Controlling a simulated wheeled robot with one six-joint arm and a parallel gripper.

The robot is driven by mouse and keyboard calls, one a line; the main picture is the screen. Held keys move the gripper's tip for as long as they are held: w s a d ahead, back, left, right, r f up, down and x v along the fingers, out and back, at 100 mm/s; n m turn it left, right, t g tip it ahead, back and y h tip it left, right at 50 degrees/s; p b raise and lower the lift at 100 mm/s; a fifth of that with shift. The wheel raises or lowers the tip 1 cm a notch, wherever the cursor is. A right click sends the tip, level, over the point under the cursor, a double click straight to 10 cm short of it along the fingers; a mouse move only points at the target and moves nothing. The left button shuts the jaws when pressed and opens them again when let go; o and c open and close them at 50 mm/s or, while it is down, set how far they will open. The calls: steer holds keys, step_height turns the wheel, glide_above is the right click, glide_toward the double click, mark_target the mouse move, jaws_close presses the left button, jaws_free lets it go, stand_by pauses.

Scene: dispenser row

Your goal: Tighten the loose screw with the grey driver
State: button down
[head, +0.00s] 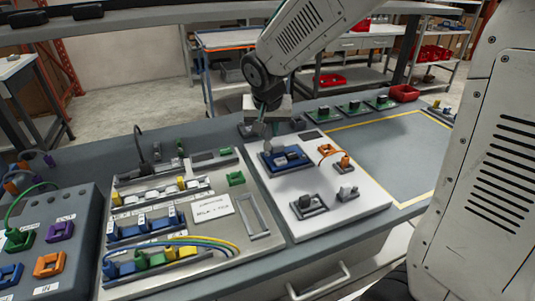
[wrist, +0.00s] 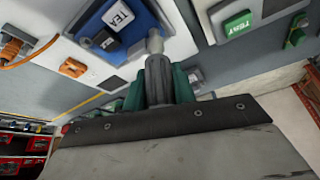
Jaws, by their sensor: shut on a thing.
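My gripper (wrist: 158,90) is shut on the grey driver (wrist: 156,68), its two dark green fingers on either side of the shaft. I cannot pick out the loose screw in either view. Whether the driver's tip touches anything cannot be told.
An orange block (head: 344,160) with a curved cable stands right of the blue block. A green block (head: 236,178) and wired blocks lie on the left board (head: 270,257). A grey box (head: 80,230) with coloured connectors stands far left. The yellow-outlined area (head: 388,150) at right is clear.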

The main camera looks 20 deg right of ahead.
steer(key=n+y, duration=0.1)
steer(key=n, duration=0.2)
steer(key=n+y, duration=0.1)
steer(key=n, duration=0.2)
steer(key=shift+a+y, duration=0.1)
steer(key=shift+y, duration=0.2)
steer(key=n+y, duration=0.1)
steer(key=n, duration=0.2)
steer(key=n+g+y, duration=0.1)
steer(key=n, duration=0.3)
steer(key=n+g, duration=0.1)
steer(key=n, duration=0.1)
steer(key=n+y, duration=0.1)
steer(key=n, duration=0.2)
steer(key=shift+a+n+g, duration=0.15)
steer(key=shift+n+g, duration=0.15)
steer(key=shift+g, duration=0.1)
steer(key=shift+s+f+n+g+y, duration=0.15)
steer(key=shift+n+g, duration=0.1)
steer(key=shift+n, duration=0.4)
steer(key=shift+w+f+n+g+y, duration=0.15)
steer(key=shift+n+g, duration=0.1)
steer(key=shift+n, duration=0.4)
steer(key=shift+s+f, duration=0.1)
steer(key=shift+f, duration=0.5)
